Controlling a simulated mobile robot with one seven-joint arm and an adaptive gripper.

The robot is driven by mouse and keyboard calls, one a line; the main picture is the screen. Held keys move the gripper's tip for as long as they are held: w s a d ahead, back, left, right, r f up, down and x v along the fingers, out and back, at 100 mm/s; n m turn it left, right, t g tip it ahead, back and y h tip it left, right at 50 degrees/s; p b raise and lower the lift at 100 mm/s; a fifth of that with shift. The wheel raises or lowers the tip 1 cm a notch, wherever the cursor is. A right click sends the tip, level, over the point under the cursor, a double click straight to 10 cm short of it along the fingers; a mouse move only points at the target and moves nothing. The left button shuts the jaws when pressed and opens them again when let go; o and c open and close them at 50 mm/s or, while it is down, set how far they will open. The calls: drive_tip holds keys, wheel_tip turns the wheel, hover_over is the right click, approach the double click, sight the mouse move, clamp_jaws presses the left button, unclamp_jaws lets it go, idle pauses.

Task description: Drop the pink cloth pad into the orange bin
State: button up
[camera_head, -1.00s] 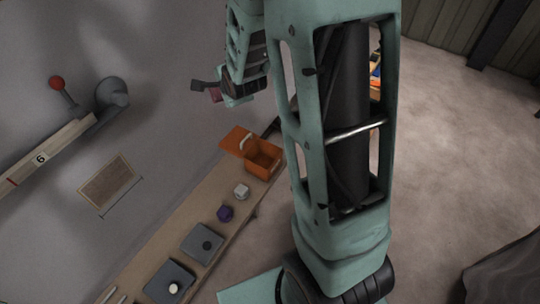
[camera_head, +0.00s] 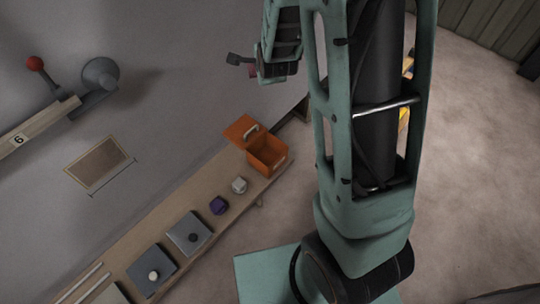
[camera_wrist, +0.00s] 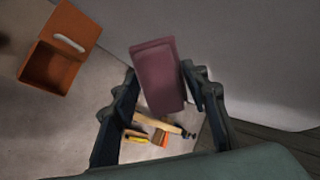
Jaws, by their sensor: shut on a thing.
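The pink cloth pad (camera_wrist: 157,72) is held between the two fingers of my gripper (camera_wrist: 162,82) in the wrist view. In the head view only a small part of the pad (camera_head: 253,72) shows beside my gripper (camera_head: 246,65). The orange bin (camera_head: 268,155) stands at the far end of the narrow bench in the head view, with its lid open. My gripper is above the bin in the picture and apart from it. The bin (camera_wrist: 47,70) is at the upper left of the wrist view, off to the side of the pad.
A white block (camera_head: 239,185), a purple block (camera_head: 218,205) and grey plates with knobs (camera_head: 188,236) lie along the bench. The wall behind carries a red-ball lever (camera_head: 35,63). Several tools (camera_wrist: 155,128) lie below my gripper in the wrist view.

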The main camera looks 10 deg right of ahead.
drive_tip(key=s+f+m+g+h+b, duration=0.1)
drive_tip(key=f+b, duration=0.6)
drive_tip(key=f, duration=0.7)
drive_tip(key=s+f+m+g+h+b, duration=0.1)
drive_tip(key=s+f+m+h+b, duration=0.3)
drive_tip(key=f, duration=1.1)
drive_tip(key=m+b, duration=0.2)
drive_tip(key=b, duration=0.2)
drive_tip(key=shift+s+d+h, duration=0.15)
drive_tip(key=shift+s+h, duration=0.15)
drive_tip(key=shift+s, duration=0.05)
drive_tip(key=o, duration=1.2)
drive_tip(key=shift+c, duration=0.2)
drive_tip(key=v, duration=1.2)
drive_tip(key=shift+w+r, duration=0.1)
drive_tip(key=shift+r, duration=0.05)
